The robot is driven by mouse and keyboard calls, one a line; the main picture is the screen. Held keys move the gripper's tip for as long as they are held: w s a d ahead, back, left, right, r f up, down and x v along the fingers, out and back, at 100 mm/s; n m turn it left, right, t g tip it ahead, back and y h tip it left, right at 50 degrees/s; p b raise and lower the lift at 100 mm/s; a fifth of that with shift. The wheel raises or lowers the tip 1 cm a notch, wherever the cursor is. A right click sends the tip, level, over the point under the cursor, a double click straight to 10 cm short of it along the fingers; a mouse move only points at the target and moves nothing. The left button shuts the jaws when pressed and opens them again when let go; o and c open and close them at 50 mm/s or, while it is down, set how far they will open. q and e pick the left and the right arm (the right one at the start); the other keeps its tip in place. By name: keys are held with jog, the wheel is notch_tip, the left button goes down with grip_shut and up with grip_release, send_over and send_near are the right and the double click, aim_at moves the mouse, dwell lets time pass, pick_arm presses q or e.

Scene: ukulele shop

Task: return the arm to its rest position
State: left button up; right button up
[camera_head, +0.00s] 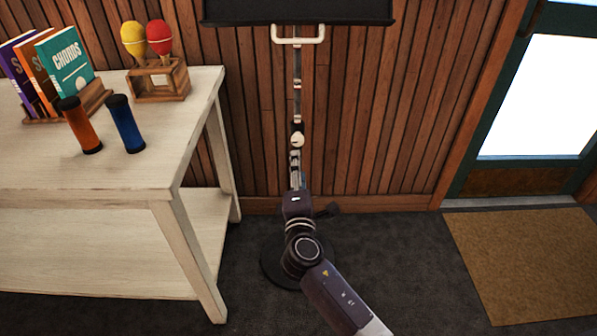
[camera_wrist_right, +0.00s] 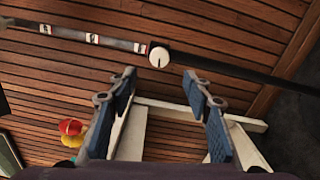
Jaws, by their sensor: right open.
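My right arm comes in from the bottom right of the head view, with its dark wrist in front of a stand. In the right wrist view my right gripper (camera_wrist_right: 160,76) is open, with nothing between its blue-padded fingers. The stand's thin pole (camera_head: 297,70) carries a round white knob (camera_head: 297,139). The knob also shows in the wrist view (camera_wrist_right: 159,56), just beyond the fingertips; I cannot tell whether anything touches. The head view does not show the fingers clearly. My left gripper is not in view.
The stand has a black top (camera_head: 298,11), a white handle (camera_head: 298,40) and a round base (camera_head: 272,264). A white table (camera_head: 60,178) at left holds books (camera_head: 62,62), orange (camera_head: 82,126) and blue (camera_head: 126,124) shakers and maracas (camera_head: 159,36). A doormat (camera_head: 530,262) lies right.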

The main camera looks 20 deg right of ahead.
jog(key=shift+s+a, duration=0.15)
jog(key=shift+s, duration=0.3)
